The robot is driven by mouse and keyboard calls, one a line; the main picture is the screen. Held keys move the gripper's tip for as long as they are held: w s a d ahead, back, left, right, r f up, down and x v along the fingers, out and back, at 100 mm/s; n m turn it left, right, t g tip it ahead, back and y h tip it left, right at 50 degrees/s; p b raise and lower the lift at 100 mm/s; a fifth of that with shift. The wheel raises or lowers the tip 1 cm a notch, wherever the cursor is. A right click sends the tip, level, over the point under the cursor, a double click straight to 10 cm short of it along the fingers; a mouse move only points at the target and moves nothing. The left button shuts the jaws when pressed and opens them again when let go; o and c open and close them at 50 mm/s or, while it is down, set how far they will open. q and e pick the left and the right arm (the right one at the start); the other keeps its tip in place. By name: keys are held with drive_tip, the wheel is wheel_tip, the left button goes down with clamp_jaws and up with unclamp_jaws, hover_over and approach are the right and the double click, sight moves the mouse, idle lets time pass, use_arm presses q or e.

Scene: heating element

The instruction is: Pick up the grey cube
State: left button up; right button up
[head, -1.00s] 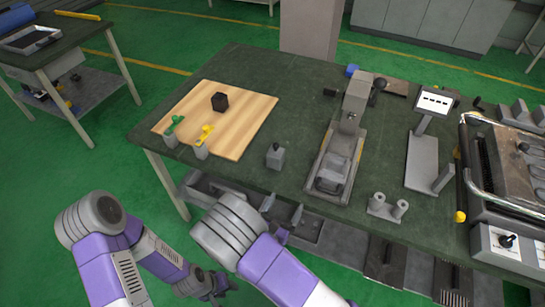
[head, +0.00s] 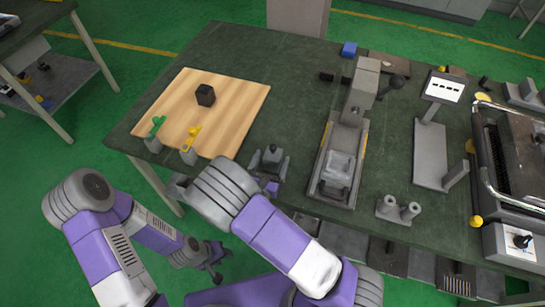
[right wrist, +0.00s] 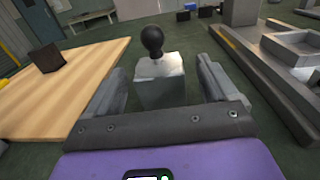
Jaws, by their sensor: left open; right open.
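The grey cube (head: 269,161) with a black ball knob on top stands upright on the dark green table, right of the wooden board. In the right wrist view the grey cube (right wrist: 160,86) sits between the two fingers of my right gripper (right wrist: 161,72), with a gap visible on the right side. My right gripper (head: 270,163) is open around the cube in the head view, its forearm covering the table edge. My left gripper (head: 215,265) is open and empty, low in front of the table, over the floor.
A wooden board (head: 232,105) holds a black cube (head: 205,95); green-topped (head: 157,126) and yellow-topped (head: 191,138) pieces stand at its front edge. A grey press-like device (head: 340,150) stands right of the cube. Bare table lies behind the cube.

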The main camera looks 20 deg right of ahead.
sight(272, 156)
drive_tip(key=x, duration=0.4)
drive_tip(key=shift+w+d+b, duration=0.1)
drive_tip(key=shift+w+b, duration=0.1)
drive_tip(key=shift+b, duration=0.2)
drive_tip(key=shift+c, duration=0.4)
drive_tip(key=c, duration=1.3)
